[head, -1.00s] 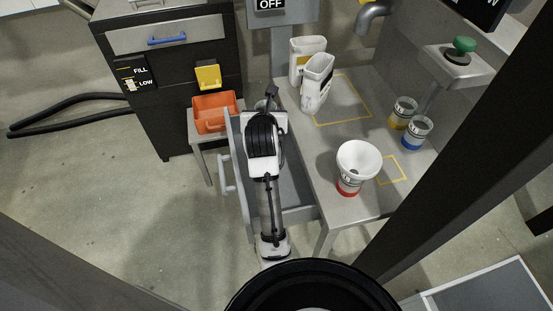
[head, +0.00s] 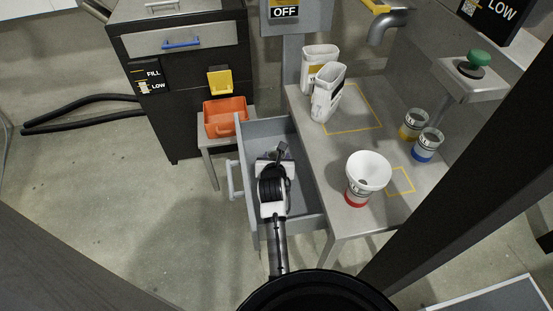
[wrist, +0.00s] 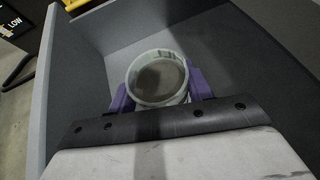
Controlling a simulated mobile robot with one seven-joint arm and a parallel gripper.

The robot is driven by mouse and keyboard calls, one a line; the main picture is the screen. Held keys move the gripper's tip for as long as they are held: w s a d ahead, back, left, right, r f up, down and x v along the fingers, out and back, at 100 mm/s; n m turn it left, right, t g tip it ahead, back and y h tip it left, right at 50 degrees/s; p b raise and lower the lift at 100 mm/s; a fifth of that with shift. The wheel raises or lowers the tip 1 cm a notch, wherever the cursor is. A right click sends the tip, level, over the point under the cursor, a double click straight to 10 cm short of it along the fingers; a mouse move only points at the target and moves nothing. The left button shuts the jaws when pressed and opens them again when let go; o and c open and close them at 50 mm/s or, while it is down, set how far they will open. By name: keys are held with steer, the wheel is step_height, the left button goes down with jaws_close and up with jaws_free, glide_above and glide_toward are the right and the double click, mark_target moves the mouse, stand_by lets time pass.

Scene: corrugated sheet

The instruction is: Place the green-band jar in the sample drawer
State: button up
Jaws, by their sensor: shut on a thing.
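The sample drawer (head: 268,129) is pulled open, grey and deep, to the left of the steel bench. My gripper (wrist: 160,92) reaches down into it. In the wrist view its purple fingers are shut on both sides of a pale, round, open-topped jar (wrist: 158,80) with grey-brown contents. The jar is upright or nearly so, between the drawer walls (wrist: 105,28). Its band is hidden in the wrist view, and my arm hides the jar in the head view. I cannot tell whether it touches the drawer floor.
On the bench (head: 345,150) stand a red-band jar (head: 355,197) with a white funnel (head: 369,168), a yellow-band jar (head: 412,124), a blue-band jar (head: 427,146) and two white jugs (head: 327,92). An orange bin (head: 224,118) stands left of the drawer.

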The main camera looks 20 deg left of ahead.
steer(key=shift+f, duration=0.35)
steer(key=shift+f, duration=0.2)
steer(key=o, duration=1)
steer(key=shift+r, duration=0.25)
